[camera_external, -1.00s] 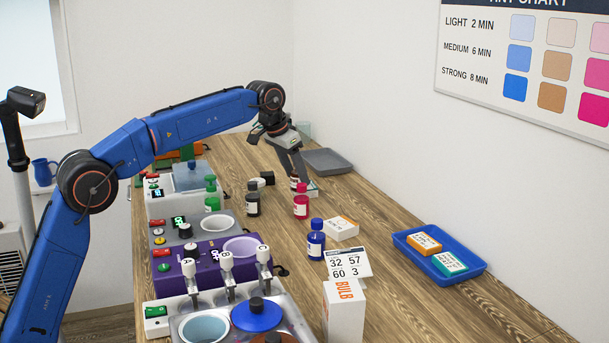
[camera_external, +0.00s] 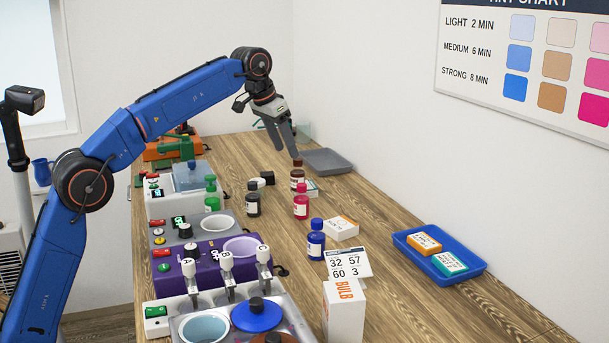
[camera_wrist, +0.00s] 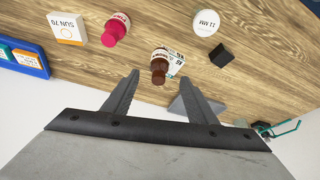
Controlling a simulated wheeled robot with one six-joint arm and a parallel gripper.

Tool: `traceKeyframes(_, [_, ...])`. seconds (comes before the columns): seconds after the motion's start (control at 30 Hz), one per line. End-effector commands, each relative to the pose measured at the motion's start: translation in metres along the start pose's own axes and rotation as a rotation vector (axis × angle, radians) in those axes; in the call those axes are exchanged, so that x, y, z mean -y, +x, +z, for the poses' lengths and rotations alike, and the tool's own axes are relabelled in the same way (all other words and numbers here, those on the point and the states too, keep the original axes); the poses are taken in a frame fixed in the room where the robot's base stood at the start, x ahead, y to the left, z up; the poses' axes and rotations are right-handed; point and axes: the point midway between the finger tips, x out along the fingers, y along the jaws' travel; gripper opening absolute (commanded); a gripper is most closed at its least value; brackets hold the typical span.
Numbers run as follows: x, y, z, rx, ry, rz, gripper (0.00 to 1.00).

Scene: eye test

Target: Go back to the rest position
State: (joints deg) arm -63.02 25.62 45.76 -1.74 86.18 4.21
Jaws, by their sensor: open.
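My gripper (camera_external: 284,143) is open and empty, raised above the far part of the table, with its fingers pointing down. In the wrist view its two fingers (camera_wrist: 163,97) are spread apart. A brown bottle (camera_external: 297,176) stands upright on the table below and slightly right of the fingertips, apart from them. The brown bottle also shows in the wrist view (camera_wrist: 159,67), beyond the fingertips and between them. My arm reaches up from the lower left and bends down at the wrist.
A red bottle (camera_external: 301,204), a black bottle (camera_external: 253,200) and a blue bottle (camera_external: 316,242) stand nearby. A grey tray (camera_external: 328,161) lies behind. Several machines line the left edge, including a purple one (camera_external: 208,264). A blue tray (camera_external: 467,269) with boxes is right. The table's right foreground is clear.

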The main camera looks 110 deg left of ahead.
Motion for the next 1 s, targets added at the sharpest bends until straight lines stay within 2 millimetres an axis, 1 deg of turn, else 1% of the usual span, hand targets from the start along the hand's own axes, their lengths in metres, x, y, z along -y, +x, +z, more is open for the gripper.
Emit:
traceKeyframes(0.27, [-0.002,0.0,0.0,-0.001,0.001,0.001,0.52])
traceKeyframes(0.37, [-0.015,-0.006,0.004,-0.007,0.014,0.014,0.52])
traceKeyframes(0.47, [-0.049,-0.019,0.015,-0.022,0.043,0.048,0.52])
traceKeyframes(0.57, [-0.096,-0.038,0.033,-0.042,0.082,0.099,0.52])
traceKeyframes(0.6, [-0.115,-0.046,0.043,-0.05,0.099,0.121,0.52])
traceKeyframes(0.67, [-0.145,-0.057,0.058,-0.063,0.124,0.156,0.52])
traceKeyframes(0.7, [-0.163,-0.065,0.07,-0.071,0.14,0.179,0.52])
traceKeyframes(0.77, [-0.19,-0.076,0.087,-0.081,0.162,0.214,0.52])
traceKeyframes(0.8, [-0.206,-0.084,0.1,-0.088,0.176,0.236,0.52])
traceKeyframes(0.87, [-0.23,-0.095,0.12,-0.098,0.197,0.271,0.52])
traceKeyframes(0.9, [-0.245,-0.102,0.134,-0.103,0.21,0.294,0.52])
traceKeyframes(0.97, [-0.267,-0.113,0.156,-0.113,0.23,0.329,0.52])
traceKeyframes(1.0, [-0.281,-0.119,0.171,-0.118,0.242,0.353,0.52])
